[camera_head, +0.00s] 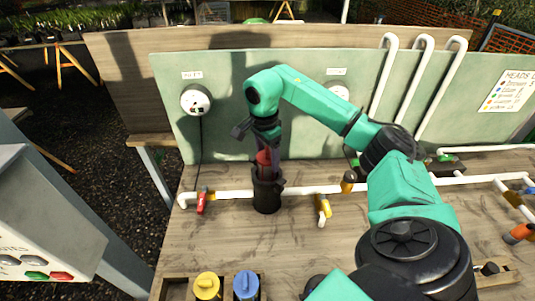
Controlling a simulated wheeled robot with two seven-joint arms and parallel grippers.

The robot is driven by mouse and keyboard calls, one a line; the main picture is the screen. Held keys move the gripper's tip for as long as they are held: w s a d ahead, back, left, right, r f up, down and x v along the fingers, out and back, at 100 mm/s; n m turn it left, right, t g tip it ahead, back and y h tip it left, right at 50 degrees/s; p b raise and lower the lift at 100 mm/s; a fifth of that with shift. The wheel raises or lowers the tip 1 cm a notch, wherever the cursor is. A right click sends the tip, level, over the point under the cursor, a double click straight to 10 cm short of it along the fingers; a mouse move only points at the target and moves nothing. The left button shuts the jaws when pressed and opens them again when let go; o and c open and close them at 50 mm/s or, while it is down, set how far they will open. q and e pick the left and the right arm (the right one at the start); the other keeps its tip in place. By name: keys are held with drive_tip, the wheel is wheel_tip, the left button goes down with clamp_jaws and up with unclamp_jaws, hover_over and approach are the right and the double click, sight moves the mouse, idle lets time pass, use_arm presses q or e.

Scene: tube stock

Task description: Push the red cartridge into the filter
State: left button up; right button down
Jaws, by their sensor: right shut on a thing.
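The red cartridge (264,168) stands upright at the mouth of the filter (267,196), a dark cylinder set in the white pipe line. Its lower end is hidden by the filter's rim, and how deep it sits cannot be told exactly. My right gripper (266,152) points down from above and is shut on the upper part of the red cartridge. The right arm comes in from the right and front. My left gripper is not in view.
A white pipe (232,195) runs across the wooden bench, with a red-handled valve (201,202) left of the filter and a yellow one (323,206) to its right. Yellow (206,286) and blue (246,284) capped cartridges stand at the front. A green panel (225,80) rises behind.

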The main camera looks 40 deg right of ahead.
drive_tip(key=shift+s+a+f+b, duration=0.1)
drive_tip(key=shift+f+b, duration=0.9)
drive_tip(key=shift+f, duration=0.7)
